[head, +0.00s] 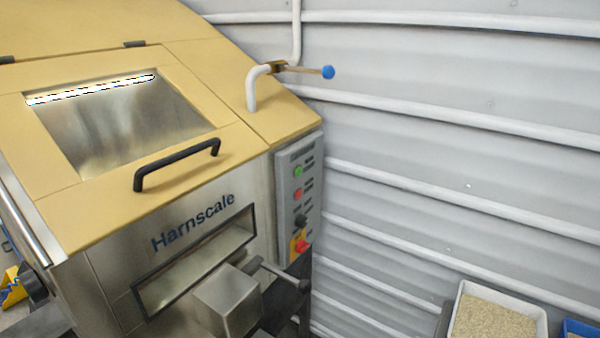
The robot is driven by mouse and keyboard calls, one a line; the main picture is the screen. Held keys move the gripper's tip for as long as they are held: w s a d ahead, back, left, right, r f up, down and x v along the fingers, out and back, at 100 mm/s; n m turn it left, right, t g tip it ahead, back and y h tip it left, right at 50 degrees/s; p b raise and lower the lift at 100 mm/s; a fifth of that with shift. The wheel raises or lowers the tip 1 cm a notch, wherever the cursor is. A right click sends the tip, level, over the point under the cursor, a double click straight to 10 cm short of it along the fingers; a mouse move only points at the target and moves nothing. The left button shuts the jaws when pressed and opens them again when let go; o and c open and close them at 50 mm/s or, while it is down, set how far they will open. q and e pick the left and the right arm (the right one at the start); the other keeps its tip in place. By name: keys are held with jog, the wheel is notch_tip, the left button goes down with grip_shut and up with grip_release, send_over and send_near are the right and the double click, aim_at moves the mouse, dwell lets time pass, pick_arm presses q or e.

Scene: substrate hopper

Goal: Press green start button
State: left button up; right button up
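The green start button (298,171) is the top button on a narrow grey control panel (311,215). The panel is on the right side of the yellow and steel hopper marked "Harnscale" (200,145). Below the green button are a red button (298,194), a black knob (300,221) and a red switch on a yellow plate (301,245). Nothing covers the green button. Neither of my grippers shows in the head view.
A black handle (178,163) sticks out from the hopper lid. A white pipe with a blue-ended valve lever (328,72) rises above the panel. A black-ended lever (280,273) juts out below. A white tray of grain (460,312) stands at the lower right.

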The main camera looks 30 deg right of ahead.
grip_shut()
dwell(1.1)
